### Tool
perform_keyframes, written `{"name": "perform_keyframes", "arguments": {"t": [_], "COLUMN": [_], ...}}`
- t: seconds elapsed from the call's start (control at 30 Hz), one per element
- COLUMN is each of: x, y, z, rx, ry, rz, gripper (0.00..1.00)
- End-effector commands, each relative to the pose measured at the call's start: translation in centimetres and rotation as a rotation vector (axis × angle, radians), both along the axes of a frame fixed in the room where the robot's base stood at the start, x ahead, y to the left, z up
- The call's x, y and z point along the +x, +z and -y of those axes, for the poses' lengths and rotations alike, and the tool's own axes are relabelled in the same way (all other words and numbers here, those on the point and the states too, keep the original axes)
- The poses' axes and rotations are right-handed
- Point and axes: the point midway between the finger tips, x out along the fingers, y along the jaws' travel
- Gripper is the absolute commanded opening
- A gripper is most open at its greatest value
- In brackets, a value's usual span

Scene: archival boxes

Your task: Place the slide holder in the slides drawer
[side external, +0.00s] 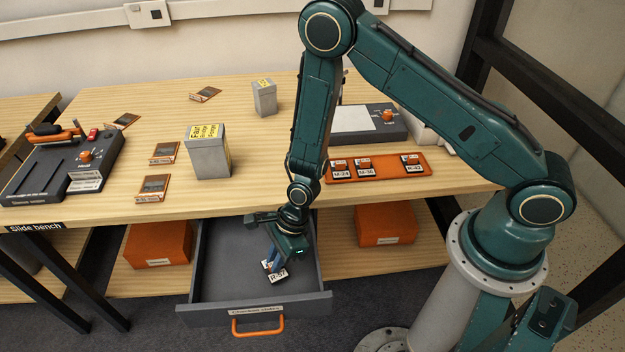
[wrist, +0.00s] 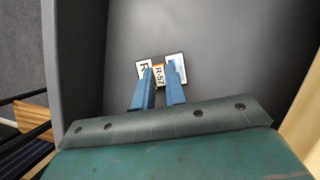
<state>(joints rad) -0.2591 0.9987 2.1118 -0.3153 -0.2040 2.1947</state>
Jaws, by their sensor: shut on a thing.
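The slide holder (side external: 278,275) is a small dark piece with a white label that reads R-57 and some orange. It also shows in the wrist view (wrist: 158,76), between the blue fingers. My gripper (side external: 272,259) points down inside the open drawer (side external: 222,270) and is shut on the slide holder. In the wrist view, the fingers (wrist: 160,76) hide parts of the holder. The grey drawer is pulled out, with an orange handle and a front label, perhaps "Checked slides". I cannot tell whether the holder touches the drawer floor.
An orange tray (side external: 387,173) on the bench bears several labelled holders. Orange boxes (side external: 158,244) stand on the shelf on both sides of the drawer. Grey boxes (side external: 208,157), loose slides and a dark device (side external: 62,165) stand on the bench. The rest of the drawer floor looks clear.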

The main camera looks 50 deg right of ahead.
Motion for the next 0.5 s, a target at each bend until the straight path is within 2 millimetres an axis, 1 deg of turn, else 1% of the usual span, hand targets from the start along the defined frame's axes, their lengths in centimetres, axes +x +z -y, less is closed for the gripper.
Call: {"name": "perform_keyframes", "arguments": {"t": [0.03, 0.17, 0.5], "x": [-0.05, -0.03, -0.02], "y": [-0.53, -1.14, -1.26], "z": [0.01, 0.02, 0.00], "rx": [0.000, 0.000, 0.000], "ry": [0.000, 0.000, 0.000], "rz": [-0.002, 0.000, 0.000], "gripper": [0.00, 0.00, 0.00]}}
